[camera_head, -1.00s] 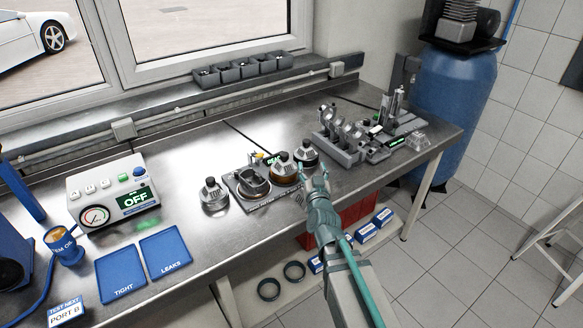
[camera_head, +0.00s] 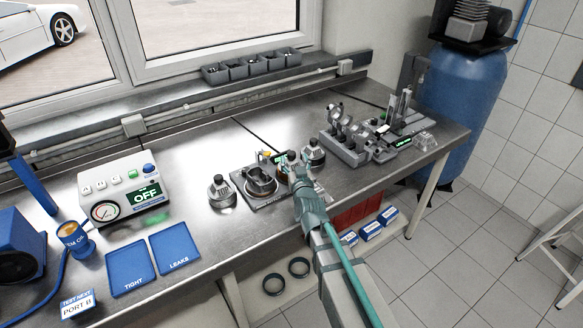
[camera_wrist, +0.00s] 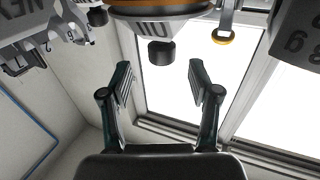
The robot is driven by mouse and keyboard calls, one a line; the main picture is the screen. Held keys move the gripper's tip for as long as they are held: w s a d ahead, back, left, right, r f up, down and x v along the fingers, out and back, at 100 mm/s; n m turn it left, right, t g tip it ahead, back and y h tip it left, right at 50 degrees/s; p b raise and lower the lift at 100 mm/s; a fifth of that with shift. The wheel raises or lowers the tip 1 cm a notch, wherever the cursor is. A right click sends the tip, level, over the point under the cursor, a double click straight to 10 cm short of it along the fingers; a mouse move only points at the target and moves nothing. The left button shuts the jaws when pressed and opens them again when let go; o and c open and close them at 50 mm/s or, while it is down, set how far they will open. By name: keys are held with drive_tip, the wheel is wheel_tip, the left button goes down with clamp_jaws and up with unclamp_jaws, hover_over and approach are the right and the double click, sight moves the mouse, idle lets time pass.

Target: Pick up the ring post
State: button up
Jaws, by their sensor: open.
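I cannot tell for sure which piece is the ring post. A slim grey post with an orange-edged ring end (camera_wrist: 222,38) shows upside down at the top of the wrist view. Beside it is a wide orange-banded piece (camera_wrist: 160,10) with a dark knob (camera_wrist: 162,52). My gripper (camera_head: 293,168) is at the right side of the round fixture (camera_head: 262,184) on the bench and hides most of the orange-banded piece there. In the wrist view my gripper (camera_wrist: 160,68) is open, its fingers either side of the knob's line, with nothing seen between them.
Silver conical pieces with dark knobs stand left (camera_head: 221,191) and behind right (camera_head: 313,152) of the fixture. A grey rack (camera_head: 345,150) stands farther right. The tester (camera_head: 124,194) and blue TIGHT (camera_head: 131,270) and LEAKS (camera_head: 175,254) trays are left. Bare bench lies along the front.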

sight(292, 156)
drive_tip(key=p+x, duration=0.2)
drive_tip(key=x, duration=0.2)
drive_tip(key=shift+w+a, duration=0.2)
drive_tip(key=shift+w, duration=0.05)
drive_tip(key=shift+c, duration=0.2)
clamp_jaws()
